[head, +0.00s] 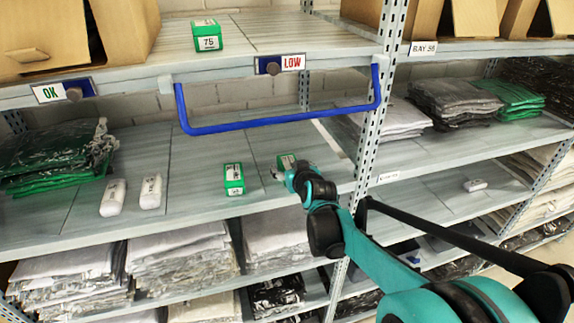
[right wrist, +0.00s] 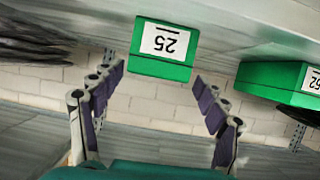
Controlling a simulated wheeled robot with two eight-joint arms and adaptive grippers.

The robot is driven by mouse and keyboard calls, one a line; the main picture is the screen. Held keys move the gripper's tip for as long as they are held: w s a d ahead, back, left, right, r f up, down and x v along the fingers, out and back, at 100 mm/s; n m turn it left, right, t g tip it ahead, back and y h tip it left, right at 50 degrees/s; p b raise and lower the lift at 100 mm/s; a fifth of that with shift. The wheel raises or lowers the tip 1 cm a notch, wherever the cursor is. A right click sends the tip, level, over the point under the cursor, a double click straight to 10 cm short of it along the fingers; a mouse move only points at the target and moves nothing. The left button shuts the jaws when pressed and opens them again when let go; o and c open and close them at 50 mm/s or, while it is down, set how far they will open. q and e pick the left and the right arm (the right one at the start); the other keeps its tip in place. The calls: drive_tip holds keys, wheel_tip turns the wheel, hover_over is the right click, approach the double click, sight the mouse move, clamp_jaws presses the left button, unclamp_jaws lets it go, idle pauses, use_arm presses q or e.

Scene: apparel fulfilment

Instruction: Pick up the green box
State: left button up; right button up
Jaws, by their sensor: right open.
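Three green boxes with white labels show in the head view. One green box (head: 287,160) is on the middle shelf, partly hidden behind my right gripper (head: 287,172). A second green box (head: 234,180) stands to its left on the same shelf, and a third green box (head: 208,37) marked 75 is on the upper shelf. My right gripper is open. In the right wrist view, which looks upside down, a green box (right wrist: 163,52) marked 25 is ahead, between the open fingers (right wrist: 158,80). Another green box (right wrist: 272,80) is at the right. My left gripper is out of view.
A blue bar (head: 280,124) hangs below the upper shelf edge, above the middle shelf. A metal rack post (head: 372,140) stands right of the gripper. Two white bottle-like items (head: 150,192) and green bagged garments (head: 55,155) are at the left.

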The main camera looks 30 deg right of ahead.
sight(286, 162)
drive_tip(key=shift+d+p+x, duration=0.15)
drive_tip(key=shift+p+x, duration=0.15)
drive_tip(key=shift+x, duration=1.5)
drive_tip(key=shift+d+p+x, duration=0.1)
drive_tip(key=shift+p+x, duration=0.15)
drive_tip(key=shift+x, duration=1.6)
drive_tip(key=shift+s, duration=0.2)
drive_tip(key=c, duration=1.3)
